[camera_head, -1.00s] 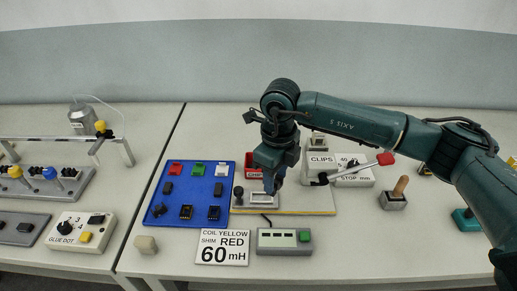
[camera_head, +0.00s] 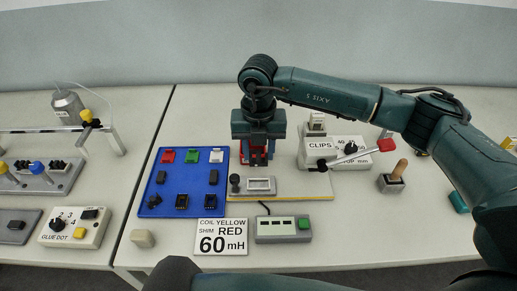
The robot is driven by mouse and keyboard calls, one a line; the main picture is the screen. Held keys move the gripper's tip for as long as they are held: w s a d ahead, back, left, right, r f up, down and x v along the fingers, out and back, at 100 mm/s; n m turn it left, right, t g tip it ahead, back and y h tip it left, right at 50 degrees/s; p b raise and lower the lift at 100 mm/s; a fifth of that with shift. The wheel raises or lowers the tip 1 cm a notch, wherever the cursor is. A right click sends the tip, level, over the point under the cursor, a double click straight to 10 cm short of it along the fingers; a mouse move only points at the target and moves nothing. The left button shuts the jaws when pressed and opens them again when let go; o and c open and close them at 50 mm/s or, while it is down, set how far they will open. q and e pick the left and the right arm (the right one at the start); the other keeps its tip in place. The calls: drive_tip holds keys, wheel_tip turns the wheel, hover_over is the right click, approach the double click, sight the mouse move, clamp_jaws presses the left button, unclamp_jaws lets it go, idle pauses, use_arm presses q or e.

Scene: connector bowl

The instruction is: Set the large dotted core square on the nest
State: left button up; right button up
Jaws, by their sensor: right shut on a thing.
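My right gripper (camera_head: 257,162) points down behind the nest, in front of the red box (camera_head: 245,158). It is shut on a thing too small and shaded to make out. The nest (camera_head: 261,185) is a pale rectangular frame on a yellow-edged board (camera_head: 310,188); its middle looks grey, and no core shows clearly on it. Dark blocks sit on the blue tray (camera_head: 170,165), among them one at the right of the middle row (camera_head: 213,177); the middle of that row is bare. Dots are too small to see. My left gripper is out of view.
Left of the nest stands a dark knob (camera_head: 235,181). In front are a sign (camera_head: 222,237) and a meter with a green button (camera_head: 283,229). The table's right front is clear.

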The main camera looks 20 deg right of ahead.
drive_tip(key=shift+f+b, duration=0.6)
drive_tip(key=shift+f, duration=0.25)
drive_tip(key=shift+f+b, duration=0.5)
drive_tip(key=shift+f, duration=0.1)
drive_tip(key=shift+f+b, duration=1.35)
drive_tip(key=shift+f, duration=0.35)
drive_tip(key=shift+f+b, duration=0.55)
drive_tip(key=shift+f, duration=0.4)
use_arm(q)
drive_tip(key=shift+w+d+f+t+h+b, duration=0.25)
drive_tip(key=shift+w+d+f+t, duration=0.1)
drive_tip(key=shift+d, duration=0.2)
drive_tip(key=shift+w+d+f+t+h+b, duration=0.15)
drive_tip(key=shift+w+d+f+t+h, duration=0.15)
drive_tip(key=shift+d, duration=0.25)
use_arm(e)
drive_tip(key=shift+f, duration=0.2)
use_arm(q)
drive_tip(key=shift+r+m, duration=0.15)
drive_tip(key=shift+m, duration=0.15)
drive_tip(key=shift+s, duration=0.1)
use_arm(e)
drive_tip(key=o, duration=1.1)
drive_tip(key=shift+c, duration=0.2)
